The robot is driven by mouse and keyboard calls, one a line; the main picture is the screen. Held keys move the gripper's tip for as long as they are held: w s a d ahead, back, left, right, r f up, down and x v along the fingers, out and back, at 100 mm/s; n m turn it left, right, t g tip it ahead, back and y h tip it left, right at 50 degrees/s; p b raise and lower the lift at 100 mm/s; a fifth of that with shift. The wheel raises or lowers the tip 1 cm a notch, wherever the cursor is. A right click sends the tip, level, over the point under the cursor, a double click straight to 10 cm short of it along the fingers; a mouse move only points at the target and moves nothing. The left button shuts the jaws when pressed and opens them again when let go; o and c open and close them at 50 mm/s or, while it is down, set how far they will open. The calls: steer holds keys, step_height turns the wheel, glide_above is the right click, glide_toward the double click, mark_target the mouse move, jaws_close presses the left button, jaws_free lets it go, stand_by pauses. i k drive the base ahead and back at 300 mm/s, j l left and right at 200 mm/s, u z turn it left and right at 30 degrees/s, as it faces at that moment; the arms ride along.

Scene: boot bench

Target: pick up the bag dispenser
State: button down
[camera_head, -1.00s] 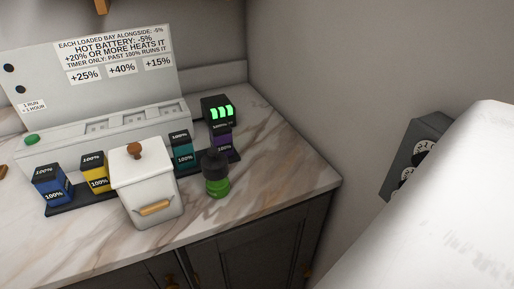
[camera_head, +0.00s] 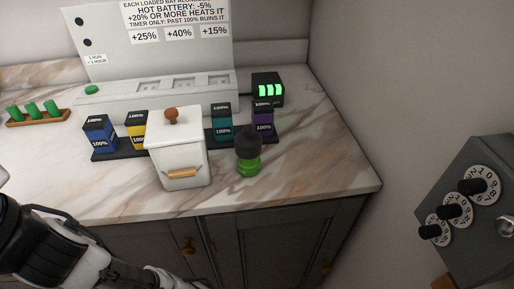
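A small upright cylinder with a green base and a black top (camera_head: 248,155) stands on the marble counter (camera_head: 325,170), near its front edge. It looks like the bag dispenser, though no label confirms this. It is to the right of a white lidded canister (camera_head: 180,148) and in front of the teal battery (camera_head: 222,125) and purple battery (camera_head: 262,122). Nothing holds it. Part of my arm shows at the lower left, below the counter edge. My gripper is out of view.
Blue (camera_head: 98,135) and yellow (camera_head: 137,128) batteries stand left of the canister, before a grey charger panel (camera_head: 160,45). A black box with green lights (camera_head: 268,89) is behind. A dial box (camera_head: 470,200) is on the right wall. The counter's right end is clear.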

mark_target(251, 168)
steer(key=k+j+z, duration=0.15)
steer(key=j+z, duration=0.3)
steer(key=k+j+z, duration=0.2)
steer(key=z, duration=0.3)
